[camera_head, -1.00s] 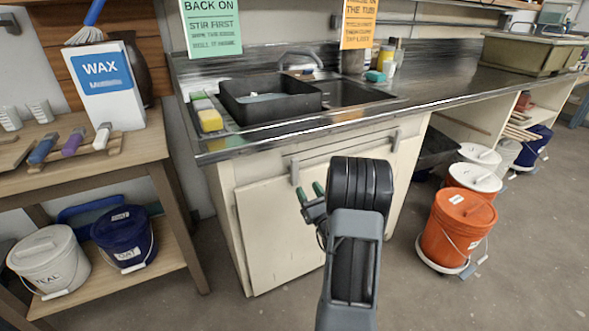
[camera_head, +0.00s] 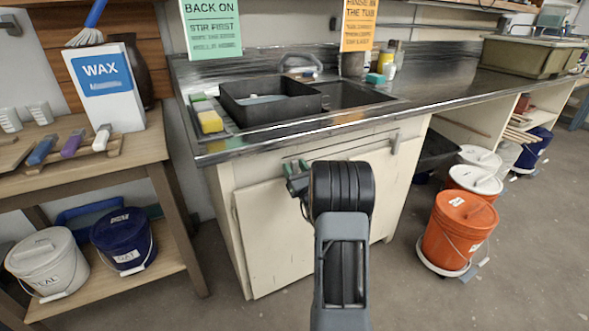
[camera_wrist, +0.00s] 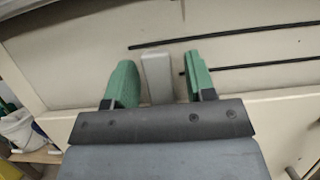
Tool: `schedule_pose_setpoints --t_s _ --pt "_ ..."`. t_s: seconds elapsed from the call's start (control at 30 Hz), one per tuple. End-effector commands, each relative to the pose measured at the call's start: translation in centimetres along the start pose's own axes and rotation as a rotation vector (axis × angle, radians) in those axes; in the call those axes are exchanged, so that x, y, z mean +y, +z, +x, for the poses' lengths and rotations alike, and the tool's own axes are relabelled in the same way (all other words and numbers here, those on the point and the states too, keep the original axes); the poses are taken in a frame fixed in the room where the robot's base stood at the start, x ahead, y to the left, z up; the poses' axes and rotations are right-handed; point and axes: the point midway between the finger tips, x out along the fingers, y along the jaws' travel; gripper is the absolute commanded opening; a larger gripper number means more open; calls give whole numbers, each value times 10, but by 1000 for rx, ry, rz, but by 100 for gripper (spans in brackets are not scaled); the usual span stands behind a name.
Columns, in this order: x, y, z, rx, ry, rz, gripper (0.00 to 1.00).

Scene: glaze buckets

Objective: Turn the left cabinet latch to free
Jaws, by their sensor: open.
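The left cabinet latch (camera_wrist: 158,78) is a small pale grey bar on the cream cabinet front. It stands upright in the wrist view, between the two green fingers of my gripper (camera_wrist: 160,72). The fingers are open, with a gap showing on each side of the latch. In the head view my gripper (camera_head: 297,167) is at the upper cabinet front, below the counter edge, and hides the left latch. The cabinet doors (camera_head: 268,230) look closed.
The right latch (camera_head: 395,142) is on the cabinet's right side. The sink counter (camera_head: 215,155) overhangs above my gripper. A wooden table (camera_head: 150,175) stands to the left. An orange bucket (camera_head: 455,230) stands on the floor to the right. The near floor is clear.

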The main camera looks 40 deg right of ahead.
Motion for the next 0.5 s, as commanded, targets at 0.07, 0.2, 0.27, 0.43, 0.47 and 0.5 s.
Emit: schedule_pose_setpoints --t_s 0.07,0.2,0.27,0.43,0.47,0.5 --pt "0 0 0 0 0 0 49" --pt "0 0 0 0 0 0 36" --pt "0 0 0 0 0 0 30" --pt "0 0 0 0 0 0 14" --pt "0 0 0 0 0 0 11" --pt "0 0 0 0 0 0 7"
